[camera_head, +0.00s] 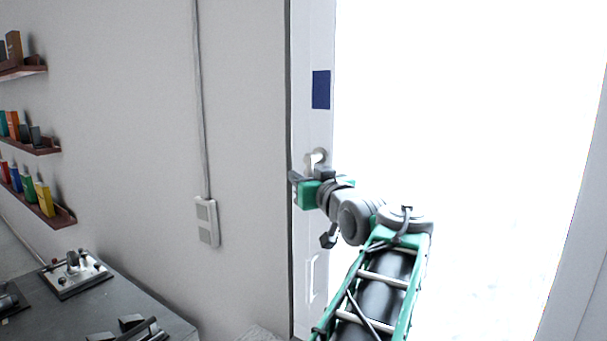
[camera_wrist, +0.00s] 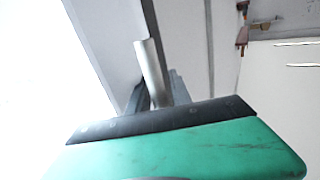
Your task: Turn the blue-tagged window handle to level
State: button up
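The blue tag (camera_head: 321,90) is a dark blue rectangle on the white window frame (camera_head: 313,40), in the head view. Below it is the silver window handle (camera_head: 316,157), partly hidden by my gripper (camera_head: 307,177), which is at the handle's lower part. In the wrist view the handle (camera_wrist: 150,68) shows as a smooth metal bar, slanted in the picture, running down between grey fingers (camera_wrist: 165,95). The green and black gripper body hides its lower end. I cannot tell whether the fingers touch the handle or stand apart from it.
A second, pale handle (camera_head: 312,277) is lower on the frame, without a visible tag. Bright glass lies right of the frame. A wall socket (camera_head: 207,222), shelves with books (camera_head: 38,195) and a grey table with tools (camera_head: 120,305) are to the left.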

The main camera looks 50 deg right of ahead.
jog(key=shift+c, duration=0.5)
grip_shut()
dwell(0.8)
